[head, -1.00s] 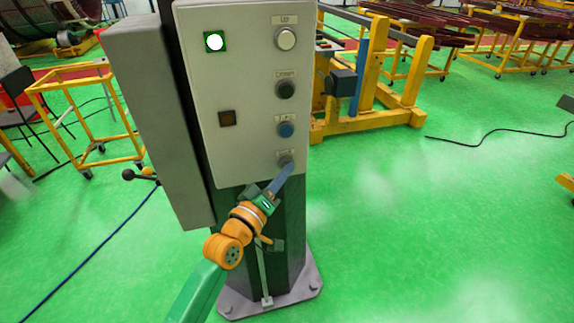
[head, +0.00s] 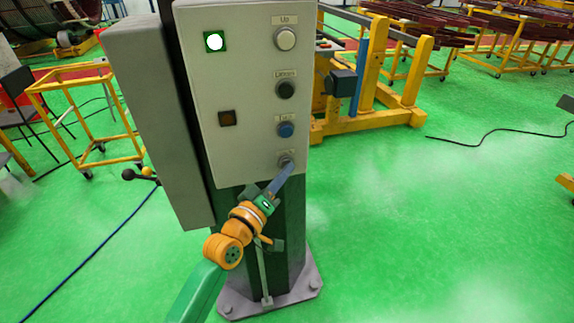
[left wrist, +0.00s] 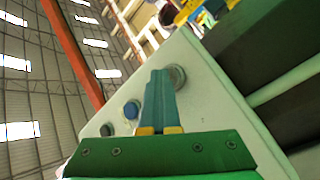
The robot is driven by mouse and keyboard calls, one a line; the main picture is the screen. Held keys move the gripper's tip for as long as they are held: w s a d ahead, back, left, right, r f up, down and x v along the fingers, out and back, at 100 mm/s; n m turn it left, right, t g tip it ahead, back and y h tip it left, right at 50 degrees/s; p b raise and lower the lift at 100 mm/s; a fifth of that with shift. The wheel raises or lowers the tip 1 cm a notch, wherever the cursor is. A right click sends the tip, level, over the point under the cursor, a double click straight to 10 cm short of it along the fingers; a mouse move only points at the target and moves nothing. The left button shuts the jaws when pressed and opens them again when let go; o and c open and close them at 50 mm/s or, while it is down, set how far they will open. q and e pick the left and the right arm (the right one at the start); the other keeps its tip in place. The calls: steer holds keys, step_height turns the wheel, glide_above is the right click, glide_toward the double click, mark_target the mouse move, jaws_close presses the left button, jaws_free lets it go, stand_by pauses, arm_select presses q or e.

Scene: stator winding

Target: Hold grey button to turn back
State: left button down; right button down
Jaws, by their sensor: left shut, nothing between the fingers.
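The grey button (head: 286,157) is the lowest in the column of buttons on the pale control panel (head: 248,92). My left gripper (head: 289,166) is shut and empty, with its fingertips at the button from below; they cover part of it. In the left wrist view the shut fingers (left wrist: 159,73) reach the panel right beside the grey button (left wrist: 178,76). I cannot tell whether the button is pressed in. My right gripper is not in view.
Above the grey button sit a blue button (head: 285,129), a black button (head: 285,89) and a white button (head: 286,39). A green-framed lamp (head: 215,41) is lit white; an amber lamp (head: 227,118) looks dark. Yellow frames stand behind. The green floor at right is mostly clear.

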arm_select(q)
steer(key=shift+s, duration=0.1)
stand_by(0.3)
steer(key=shift+s+d+p, duration=0.2)
steer(key=shift+s+p, duration=0.45)
steer(key=s+p, duration=0.1)
steer(key=s+d+p, duration=0.1)
steer(key=s, duration=0.1)
steer(key=s+p, duration=0.1)
steer(key=shift+s+d, duration=0.3)
steer(key=shift+s, duration=0.05)
stand_by(0.6)
